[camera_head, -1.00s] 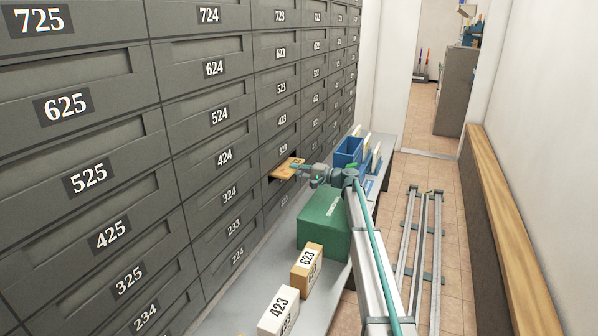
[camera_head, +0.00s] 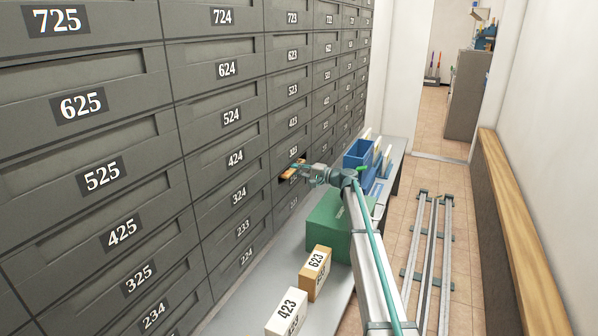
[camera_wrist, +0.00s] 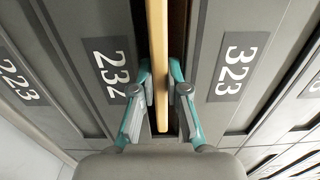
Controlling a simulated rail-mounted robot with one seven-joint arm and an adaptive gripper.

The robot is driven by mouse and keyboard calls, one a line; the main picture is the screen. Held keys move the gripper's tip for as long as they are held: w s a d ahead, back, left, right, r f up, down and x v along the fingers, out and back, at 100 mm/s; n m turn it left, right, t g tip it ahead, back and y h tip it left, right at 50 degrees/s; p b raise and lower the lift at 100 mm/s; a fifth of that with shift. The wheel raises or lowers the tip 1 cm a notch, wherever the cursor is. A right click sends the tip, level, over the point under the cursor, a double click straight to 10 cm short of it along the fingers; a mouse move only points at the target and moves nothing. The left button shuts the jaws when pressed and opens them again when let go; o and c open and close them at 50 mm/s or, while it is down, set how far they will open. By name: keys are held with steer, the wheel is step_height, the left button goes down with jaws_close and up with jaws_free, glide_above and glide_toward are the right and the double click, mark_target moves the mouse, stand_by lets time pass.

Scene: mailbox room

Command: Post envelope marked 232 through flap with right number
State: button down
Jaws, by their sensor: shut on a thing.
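My gripper (camera_head: 301,168) is shut on a tan envelope (camera_head: 288,175) at the wall of grey mailboxes. In the wrist view the two teal fingers of my gripper (camera_wrist: 162,88) pinch the envelope (camera_wrist: 157,40), seen edge-on as a thin strip. The envelope reaches into a dark open slot (camera_wrist: 179,25) between the labels 232 (camera_wrist: 112,68) and 323 (camera_wrist: 236,67). The slot lies directly above the 232 label, where each box has its flap. The fingertips are close to the slot. The marking on the envelope cannot be read.
Below my arm, a green box (camera_head: 325,232), a tan box marked 623 (camera_head: 314,270) and a white box marked 423 (camera_head: 287,312) stand on the grey ledge. A blue bin (camera_head: 358,157) stands beyond my arm.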

steer(key=c, duration=1.1)
jaws_free()
steer(key=shift+a, duration=0.15)
steer(key=shift+s+f, duration=0.1)
steer(key=shift+f, duration=0.05)
steer(key=v, duration=0.9)
jaws_close()
steer(key=shift+r, duration=0.2)
stand_by(0.9)
